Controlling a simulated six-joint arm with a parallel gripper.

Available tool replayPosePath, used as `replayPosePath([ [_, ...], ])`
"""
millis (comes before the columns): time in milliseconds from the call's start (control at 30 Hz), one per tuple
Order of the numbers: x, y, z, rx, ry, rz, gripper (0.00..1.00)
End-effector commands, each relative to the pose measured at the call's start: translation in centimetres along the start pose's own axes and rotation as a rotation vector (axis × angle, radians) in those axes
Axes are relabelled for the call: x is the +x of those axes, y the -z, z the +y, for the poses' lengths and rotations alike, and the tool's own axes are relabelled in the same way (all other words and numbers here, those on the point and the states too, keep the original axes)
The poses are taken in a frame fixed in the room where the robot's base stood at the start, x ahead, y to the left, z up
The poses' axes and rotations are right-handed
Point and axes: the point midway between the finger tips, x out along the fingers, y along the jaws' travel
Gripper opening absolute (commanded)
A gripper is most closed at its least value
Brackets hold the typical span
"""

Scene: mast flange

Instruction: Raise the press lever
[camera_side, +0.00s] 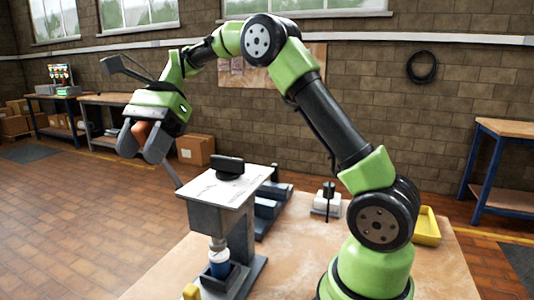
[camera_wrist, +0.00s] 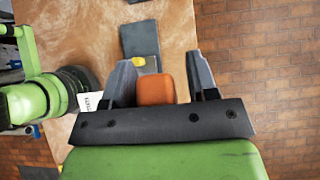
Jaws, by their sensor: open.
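The press (camera_side: 222,222) stands on the workbench in the side view, with a pale top plate and a black block on it. Its lever (camera_side: 172,173) is a thin grey bar that slopes up and left from the press toward my gripper. My gripper (camera_side: 142,147) is open, with its two grey fingers pointing down. An orange piece (camera_side: 141,129), which looks like the lever's grip, sits between them. In the wrist view the orange piece (camera_wrist: 155,91) lies between the fingers, close to the left one, with a gap to the right one. Contact cannot be told.
A blue-and-white cylinder (camera_side: 220,262) is under the press head. A yellow tray (camera_side: 427,228) and a small white block with a black post (camera_side: 327,202) stand on the bench (camera_side: 300,250) at right. Brick floor lies open left of the bench.

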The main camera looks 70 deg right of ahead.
Motion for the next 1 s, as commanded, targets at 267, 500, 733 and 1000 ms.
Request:
replayPosePath([
  [267, 4.6, -0.5, 0.1, -0.009, -0.005, 0.296, 0.53],
  [500, 2.5, -1.2, -0.1, -0.002, 0.007, 0.366, 0.53],
  [733, -1.2, -2.6, -0.1, -0.001, 0.005, 0.365, 0.53],
  [1000, -3.7, -3.6, -0.1, -0.001, 0.003, 0.364, 0.53],
])
